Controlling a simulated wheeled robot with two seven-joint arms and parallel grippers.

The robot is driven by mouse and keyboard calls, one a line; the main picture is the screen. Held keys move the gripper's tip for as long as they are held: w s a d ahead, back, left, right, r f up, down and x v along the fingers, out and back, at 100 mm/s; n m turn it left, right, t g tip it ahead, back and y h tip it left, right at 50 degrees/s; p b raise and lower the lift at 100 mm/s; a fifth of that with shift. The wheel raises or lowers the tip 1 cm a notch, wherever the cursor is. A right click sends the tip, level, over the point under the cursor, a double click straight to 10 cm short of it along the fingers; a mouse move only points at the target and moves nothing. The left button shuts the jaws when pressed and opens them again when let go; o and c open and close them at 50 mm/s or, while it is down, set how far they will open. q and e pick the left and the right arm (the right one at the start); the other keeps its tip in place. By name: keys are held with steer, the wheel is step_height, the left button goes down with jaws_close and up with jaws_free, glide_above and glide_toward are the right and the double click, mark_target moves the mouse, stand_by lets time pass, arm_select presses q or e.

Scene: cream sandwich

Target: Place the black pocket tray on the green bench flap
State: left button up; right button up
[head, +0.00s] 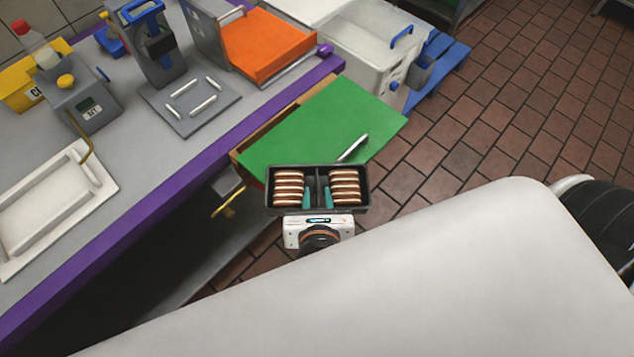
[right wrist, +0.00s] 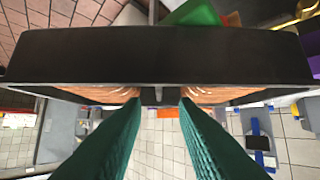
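The black pocket tray (head: 318,172) has two pockets holding stacks of round, cream-filled sandwich biscuits. My right gripper (head: 318,198) has its teal fingers at the tray's middle, between the two stacks, and is shut on it. In the right wrist view the tray's dark wall (right wrist: 165,55) spans the picture, with the fingertips (right wrist: 161,100) on either side of a dark middle part. The green bench flap (head: 310,125) lies just beyond the tray, and the tray overlaps its near edge in the head view. I cannot tell the height between them. My left gripper is not in view.
A silver bar (head: 353,147) shows at the flap's right side, just behind the tray. The purple-edged bench (head: 215,135) runs along the left with an orange-topped box (head: 265,45), a grey plate and a white tray. A clear bin (head: 365,55) stands beyond the flap.

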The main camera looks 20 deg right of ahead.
steer(key=v, duration=0.3)
steer(key=shift+s+a, duration=0.1)
steer(key=shift+s, duration=0.05)
stand_by(0.5)
